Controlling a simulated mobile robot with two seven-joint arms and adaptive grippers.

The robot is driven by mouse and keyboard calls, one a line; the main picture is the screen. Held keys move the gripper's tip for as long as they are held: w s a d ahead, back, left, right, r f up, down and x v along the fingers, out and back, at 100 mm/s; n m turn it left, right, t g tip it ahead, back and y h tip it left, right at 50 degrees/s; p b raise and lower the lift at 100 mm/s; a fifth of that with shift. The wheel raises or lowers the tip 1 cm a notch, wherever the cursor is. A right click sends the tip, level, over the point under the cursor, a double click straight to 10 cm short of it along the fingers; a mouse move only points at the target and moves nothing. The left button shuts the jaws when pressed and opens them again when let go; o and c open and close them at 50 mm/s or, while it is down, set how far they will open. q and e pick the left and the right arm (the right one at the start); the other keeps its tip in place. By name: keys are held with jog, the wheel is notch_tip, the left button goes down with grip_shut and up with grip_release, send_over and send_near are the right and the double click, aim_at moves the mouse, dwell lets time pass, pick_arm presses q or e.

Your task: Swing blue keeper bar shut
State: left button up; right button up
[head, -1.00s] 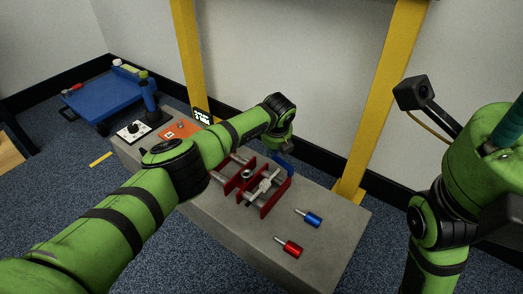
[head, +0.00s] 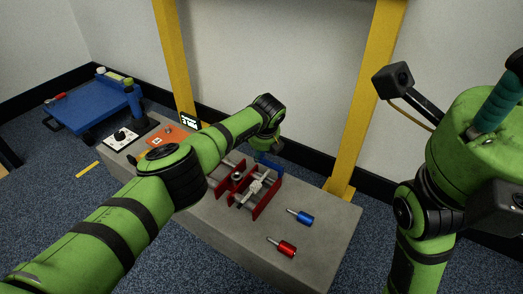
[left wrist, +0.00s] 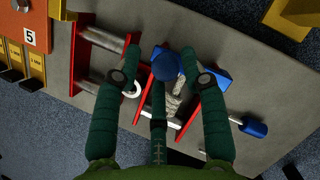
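The blue keeper bar (head: 269,162) is at the far end of the red bracket (head: 266,200) on the grey bench. In the left wrist view, a blue block (left wrist: 212,76) and a round blue knob (left wrist: 165,65) show near the fingertips. My left gripper (left wrist: 162,82) has its teal fingers spread over the bracket, with the knob between them. I cannot tell whether any finger touches the blue parts. A grey rope piece (head: 255,188) lies between the red plates. My right arm is at the right edge; a teal finger (head: 500,95) shows there, partly cut off.
A blue-handled pin (head: 301,217) and a red-handled pin (head: 282,247) lie on the bench's near right part. An orange plate (head: 166,135) and a white switch panel (head: 122,138) are at its left end. Yellow posts (head: 367,95) stand behind. A blue cart (head: 90,108) is farther left.

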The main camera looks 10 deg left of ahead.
pick_arm(q)
jog(key=shift+s+d, duration=0.1)
jog(key=shift+d, duration=0.05)
jog(key=v, duration=1.2)
jog(key=shift+f, duration=0.1)
